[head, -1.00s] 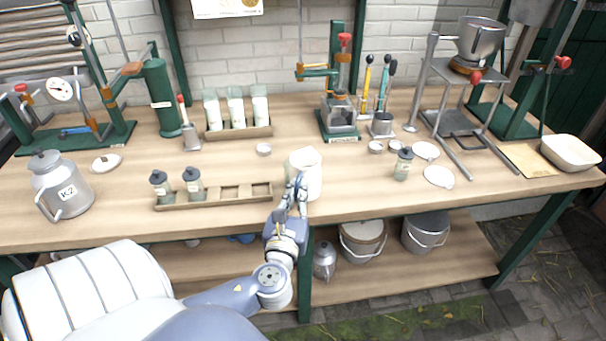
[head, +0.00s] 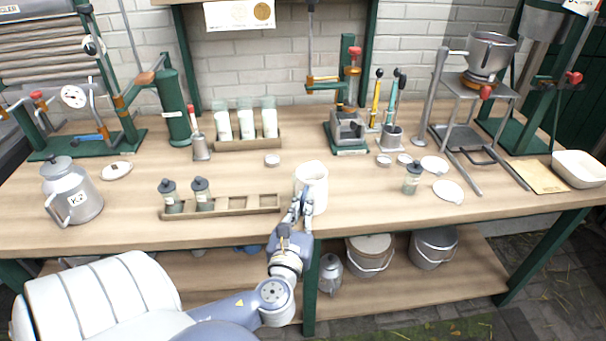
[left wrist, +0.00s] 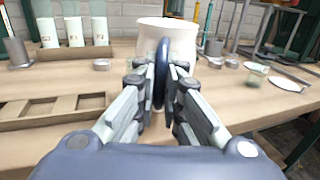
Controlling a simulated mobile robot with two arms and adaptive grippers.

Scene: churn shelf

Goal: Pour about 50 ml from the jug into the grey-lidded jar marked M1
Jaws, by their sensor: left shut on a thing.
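The white jug (head: 312,185) stands at the front middle of the bench in the head view. My left gripper (head: 302,205) is shut on its dark blue handle (left wrist: 161,75), on the near side of the jug. The jug looks upright; I cannot tell whether its base touches the bench. Two grey-lidded jars, one at the left end (head: 171,195) and one beside it (head: 202,193), sit in a wooden rack (head: 236,212) left of the jug. Another grey-lidded jar (head: 412,180) stands on the bench to the right. I cannot read which is marked M1. My right gripper is not in view.
A metal can marked K2 (head: 75,195) stands at the left. A rack of white bottles (head: 247,143) and a small press (head: 348,130) stand behind. White discs (head: 448,191) lie near the right jar. The bench between jug and right jar is clear.

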